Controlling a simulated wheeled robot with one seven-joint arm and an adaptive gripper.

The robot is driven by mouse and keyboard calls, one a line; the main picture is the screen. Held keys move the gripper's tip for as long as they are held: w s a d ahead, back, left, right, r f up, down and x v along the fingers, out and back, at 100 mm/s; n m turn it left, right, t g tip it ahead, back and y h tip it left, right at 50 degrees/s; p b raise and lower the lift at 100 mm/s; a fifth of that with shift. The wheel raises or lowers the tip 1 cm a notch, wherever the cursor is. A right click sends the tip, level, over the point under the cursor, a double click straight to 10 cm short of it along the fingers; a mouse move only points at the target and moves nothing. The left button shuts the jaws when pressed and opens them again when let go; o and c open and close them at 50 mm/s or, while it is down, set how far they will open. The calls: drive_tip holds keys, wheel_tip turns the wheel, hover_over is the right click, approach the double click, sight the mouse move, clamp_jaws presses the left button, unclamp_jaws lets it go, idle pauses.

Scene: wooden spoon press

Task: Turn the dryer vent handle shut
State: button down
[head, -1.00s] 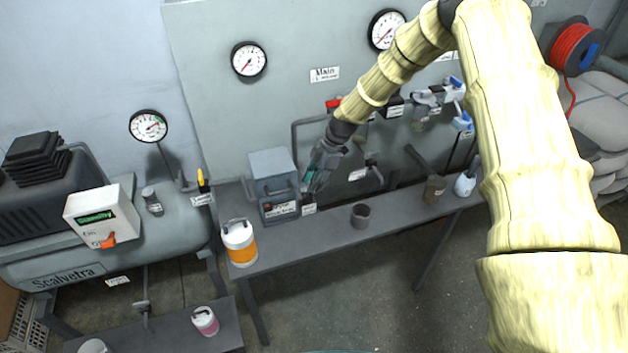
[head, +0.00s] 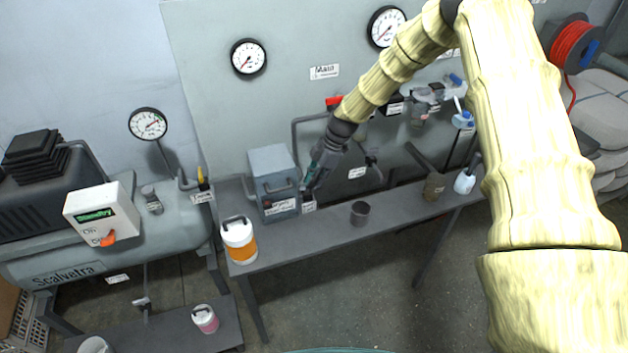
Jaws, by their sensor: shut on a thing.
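The dryer (head: 273,181) is a grey box with a front handle and a white label, standing on the bench against the panel. My gripper (head: 307,188) is at the box's lower right side, pointing down and left. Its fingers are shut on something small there. The vent handle is hidden by the fingers, so its angle cannot be told. A small white label (head: 309,207) shows just below the fingertips.
A white and orange canister (head: 239,241) stands left of the dryer on the bench (head: 322,229). A dark cup (head: 360,213) stands to the right. Pipes and valves with a red handle (head: 334,103) are behind my arm.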

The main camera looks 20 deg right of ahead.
drive_tip(key=m+t+b, duration=0.1)
drive_tip(key=m, duration=0.1)
drive_tip(key=s+m+t+b, duration=0.1)
drive_tip(key=m, duration=0.2)
drive_tip(key=m+t+h+b, duration=0.1)
drive_tip(key=m, duration=0.2)
drive_tip(key=shift+s+a, duration=0.3)
drive_tip(key=shift+s, duration=0.05)
drive_tip(key=m, duration=0.1)
drive_tip(key=m+h, duration=0.1)
drive_tip(key=m, duration=0.1)
drive_tip(key=m+t, duration=0.1)
drive_tip(key=shift+s+a, duration=0.3)
drive_tip(key=shift+a, duration=0.1)
drive_tip(key=shift+a+m+t+h, duration=0.2)
drive_tip(key=shift+m+h, duration=0.2)
drive_tip(key=shift+m, duration=0.5)
drive_tip(key=shift+a+m+t+h, duration=0.15)
drive_tip(key=shift+m+h, duration=0.25)
drive_tip(key=shift+m, duration=0.5)
drive_tip(key=c, duration=1.5)
unclamp_jaws()
drive_tip(key=shift+s+r, duration=0.1)
drive_tip(key=v, duration=1.1)
drive_tip(key=shift+r, duration=0.4)
